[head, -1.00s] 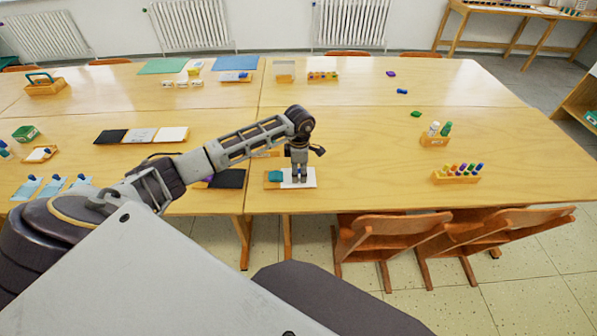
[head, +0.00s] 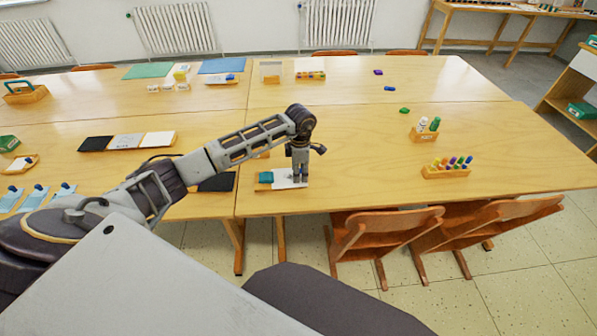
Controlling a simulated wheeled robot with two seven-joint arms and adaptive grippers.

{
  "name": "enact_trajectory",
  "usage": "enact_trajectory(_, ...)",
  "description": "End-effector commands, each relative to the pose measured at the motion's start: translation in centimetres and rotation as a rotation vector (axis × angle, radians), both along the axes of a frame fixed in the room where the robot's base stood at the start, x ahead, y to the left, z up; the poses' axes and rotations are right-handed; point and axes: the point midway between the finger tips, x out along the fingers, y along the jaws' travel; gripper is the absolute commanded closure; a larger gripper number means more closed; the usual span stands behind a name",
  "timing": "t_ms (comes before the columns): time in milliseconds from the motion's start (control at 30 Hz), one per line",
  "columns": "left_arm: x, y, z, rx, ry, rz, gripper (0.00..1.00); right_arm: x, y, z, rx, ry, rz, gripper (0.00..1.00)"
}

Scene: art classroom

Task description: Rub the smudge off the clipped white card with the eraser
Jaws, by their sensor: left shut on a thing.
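The white card (head: 284,181) lies on a small wooden board (head: 263,187) near the table's front edge. A teal clip (head: 265,177) holds its left end. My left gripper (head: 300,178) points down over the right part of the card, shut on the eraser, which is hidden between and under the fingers. I cannot tell whether the eraser touches the card. No smudge can be made out at this size; the gripper covers part of the card. My right gripper is not in view.
A dark mat (head: 218,182) lies to the left of the board, partly behind my arm. A wooden pen holder (head: 446,171) and a bottle stand (head: 424,135) are to the right. Chairs (head: 385,240) stand at the front edge. The table right of the card is clear.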

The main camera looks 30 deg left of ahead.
Motion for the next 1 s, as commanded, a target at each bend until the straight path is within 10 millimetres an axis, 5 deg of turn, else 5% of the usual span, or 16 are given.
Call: enact_trajectory(1000,-1.2,1.9,-0.4,0.001,0.000,0.000,0.75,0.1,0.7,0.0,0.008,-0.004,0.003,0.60)
